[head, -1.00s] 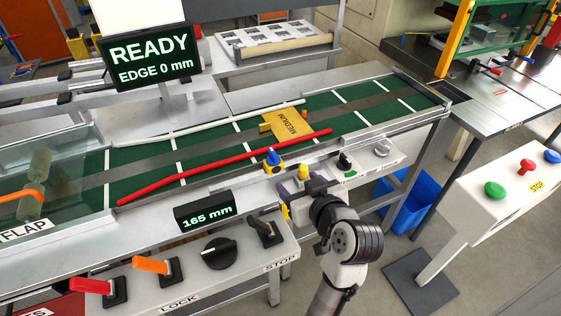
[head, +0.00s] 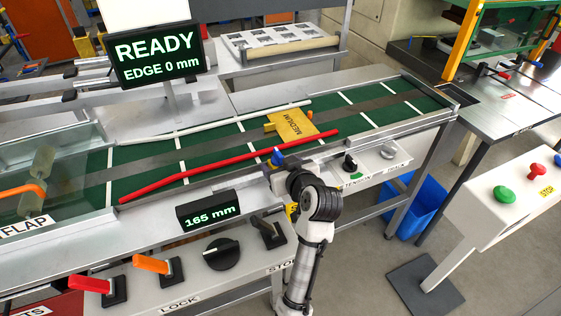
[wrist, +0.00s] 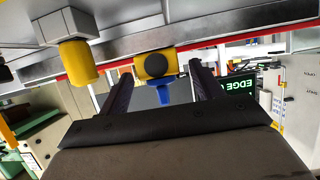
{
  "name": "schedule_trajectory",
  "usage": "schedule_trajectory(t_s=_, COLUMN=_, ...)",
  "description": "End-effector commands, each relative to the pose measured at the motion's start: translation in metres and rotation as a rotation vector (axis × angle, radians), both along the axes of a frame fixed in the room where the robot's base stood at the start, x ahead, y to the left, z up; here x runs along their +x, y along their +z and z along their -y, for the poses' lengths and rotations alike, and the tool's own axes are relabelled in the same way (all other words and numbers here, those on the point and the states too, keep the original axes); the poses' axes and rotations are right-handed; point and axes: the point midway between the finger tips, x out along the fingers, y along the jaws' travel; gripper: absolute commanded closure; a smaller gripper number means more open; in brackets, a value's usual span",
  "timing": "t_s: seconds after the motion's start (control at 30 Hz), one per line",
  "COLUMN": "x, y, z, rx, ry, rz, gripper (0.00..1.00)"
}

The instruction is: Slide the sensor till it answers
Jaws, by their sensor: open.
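The sensor is a yellow block with a blue knob (head: 277,157) on the conveyor's near rail. In the wrist view the yellow sensor body (wrist: 154,64) shows a black round face and a blue handle. My gripper (wrist: 161,73) is open, with one dark finger on each side of the sensor; I cannot tell whether either finger touches it. In the head view my wrist hides the fingers. A yellow plate marked MEDIUM (head: 291,123) lies on the green belt beyond the red guide bar (head: 230,163). The upper display (head: 157,58) reads READY, EDGE 0 mm; the small display (head: 207,210) reads 165 mm.
A yellow cylinder on a grey block (wrist: 80,62) is left of my fingers in the wrist view. The near panel has a red lever (head: 92,284), an orange lever (head: 152,264) and a black knob (head: 222,252). A button stand (head: 500,205) is at right.

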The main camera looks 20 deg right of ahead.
Motion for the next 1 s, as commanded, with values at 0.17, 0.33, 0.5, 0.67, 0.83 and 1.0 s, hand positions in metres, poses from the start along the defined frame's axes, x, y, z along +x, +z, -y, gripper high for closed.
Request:
schedule_trajectory(t_s=0.17, x=0.0074, y=-0.0034, z=-0.0002, rx=-0.001, ry=-0.001, rz=-0.001, gripper=0.35)
schedule_trajectory(t_s=0.33, x=0.0077, y=-0.0037, z=-0.0002, rx=-0.001, ry=-0.001, rz=0.000, gripper=0.35)
schedule_trajectory(t_s=0.5, x=0.0074, y=-0.0035, z=-0.0002, rx=-0.001, ry=-0.001, rz=0.000, gripper=0.49)
schedule_trajectory(t_s=0.67, x=0.0073, y=-0.0035, z=-0.0002, rx=-0.001, ry=-0.001, rz=0.000, gripper=0.70)
schedule_trajectory(t_s=0.83, x=0.0072, y=-0.0034, z=-0.0002, rx=-0.001, ry=-0.001, rz=0.000, gripper=0.92)
schedule_trajectory(t_s=1.0, x=0.0075, y=-0.0034, z=0.0046, rx=-0.001, ry=-0.002, rz=-0.001, gripper=0.97)
